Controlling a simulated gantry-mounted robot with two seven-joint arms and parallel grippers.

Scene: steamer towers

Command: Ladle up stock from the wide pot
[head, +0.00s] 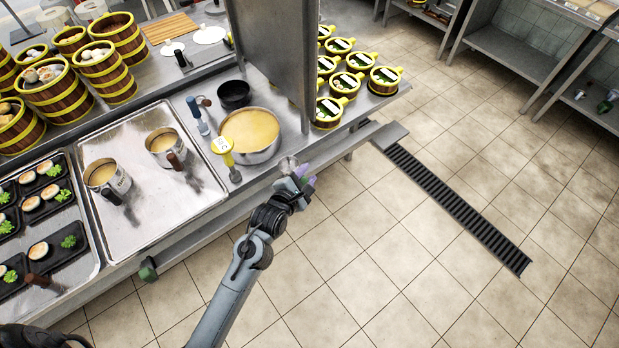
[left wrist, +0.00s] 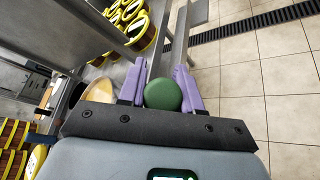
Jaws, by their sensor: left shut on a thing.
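The wide pot (head: 277,149) stands on the counter, filled with yellow-tan stock (head: 250,130). Part of it shows at the left in the left wrist view (left wrist: 98,91). My left gripper (head: 297,178) is just off the counter's front edge, to the right of and nearer than the pot. Its purple fingers are shut on a tool with a round green end (left wrist: 163,94). A small greyish, rounded part (head: 288,163) shows at the fingertips in the head view; I cannot tell if it is the ladle's bowl. My right gripper is not in view.
A yellow-handled tool (head: 225,151) and a blue-handled tool (head: 197,115) stand left of the pot. A black bowl (head: 234,93) is behind it. Two stock-filled pitchers (head: 103,180) stand on a metal tray (head: 150,205). A tall metal panel (head: 280,55) rises behind the pot.

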